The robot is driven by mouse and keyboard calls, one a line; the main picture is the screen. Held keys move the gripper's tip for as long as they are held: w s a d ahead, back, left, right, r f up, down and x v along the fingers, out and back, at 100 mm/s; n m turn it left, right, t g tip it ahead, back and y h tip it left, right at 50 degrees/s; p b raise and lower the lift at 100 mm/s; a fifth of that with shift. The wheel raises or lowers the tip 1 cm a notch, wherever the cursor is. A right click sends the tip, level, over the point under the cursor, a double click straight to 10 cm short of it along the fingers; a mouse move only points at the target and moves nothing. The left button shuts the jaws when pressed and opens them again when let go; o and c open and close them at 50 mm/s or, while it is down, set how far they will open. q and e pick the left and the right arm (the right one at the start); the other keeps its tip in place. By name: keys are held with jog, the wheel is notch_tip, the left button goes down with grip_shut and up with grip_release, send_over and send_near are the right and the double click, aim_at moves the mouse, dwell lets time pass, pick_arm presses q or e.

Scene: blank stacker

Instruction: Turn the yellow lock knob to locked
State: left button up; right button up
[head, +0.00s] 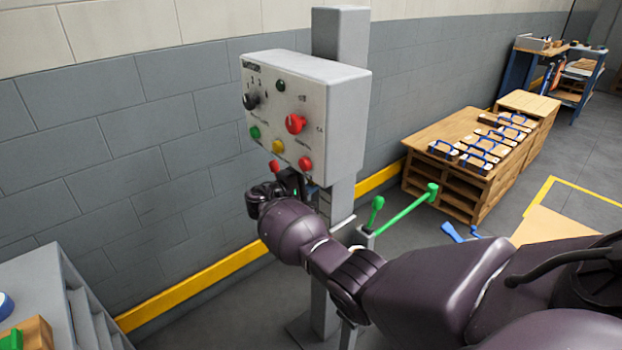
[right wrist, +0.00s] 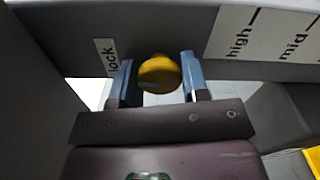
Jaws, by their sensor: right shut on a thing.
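The yellow lock knob (right wrist: 158,74) shows in the right wrist view, beside a white label reading "lock" (right wrist: 107,57). My right gripper (right wrist: 157,62) has one finger on each side of the knob and is shut on it. In the head view my right gripper (head: 290,181) is just below the grey control box (head: 335,85), and the lock knob cannot be made out there. The knob's turn position is hard to read. My left gripper is not in view.
The box front carries a yellow button (head: 278,146), a red knob (head: 295,124), a green button (head: 255,132) and a black knob (head: 251,101). A green-handled lever (head: 405,208) stands near my right arm. A wooden workbench (head: 440,175) is farther right.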

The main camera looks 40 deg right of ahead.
jog(key=o, duration=0.9)
jog(key=a, duration=1.1)
jog(key=shift+s, duration=0.4)
